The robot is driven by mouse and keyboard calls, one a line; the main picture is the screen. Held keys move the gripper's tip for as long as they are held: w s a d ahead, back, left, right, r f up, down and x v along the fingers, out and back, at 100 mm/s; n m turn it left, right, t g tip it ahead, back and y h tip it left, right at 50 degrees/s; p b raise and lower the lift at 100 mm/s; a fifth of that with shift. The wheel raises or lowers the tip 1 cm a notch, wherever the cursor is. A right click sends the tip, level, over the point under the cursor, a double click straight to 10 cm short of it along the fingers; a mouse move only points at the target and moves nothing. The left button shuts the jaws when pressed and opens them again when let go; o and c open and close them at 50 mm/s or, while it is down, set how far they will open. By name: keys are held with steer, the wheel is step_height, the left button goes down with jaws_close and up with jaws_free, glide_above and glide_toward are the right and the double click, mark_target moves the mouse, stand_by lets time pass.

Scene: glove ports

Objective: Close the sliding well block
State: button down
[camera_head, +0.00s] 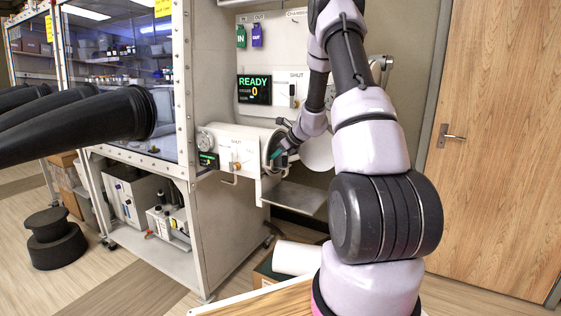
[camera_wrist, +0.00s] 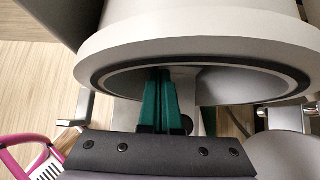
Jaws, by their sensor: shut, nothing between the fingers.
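No sliding well block can be clearly picked out in either view. My gripper (camera_head: 279,154) is at the open right end of the small white chamber (camera_head: 236,146) on the side of the glove box. In the wrist view its green fingers (camera_wrist: 158,100) are together and empty, in front of the chamber's round white rim (camera_wrist: 200,38) with a dark seal ring. I cannot tell whether the fingers touch anything. A round white door (camera_head: 318,153) stands behind my forearm, partly hidden. The chamber's inside is mostly hidden.
A grey metal shelf (camera_head: 296,198) juts out below the chamber. A READY display (camera_head: 254,89) and a SHUT lever panel (camera_head: 291,91) are on the wall panel behind. Black gloves (camera_head: 90,120) stick out at left. A wooden door (camera_head: 500,140) is at right.

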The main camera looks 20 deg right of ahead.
steer(key=shift+w+a, duration=0.4)
steer(key=shift+w, duration=0.1)
steer(key=shift+r, duration=0.1)
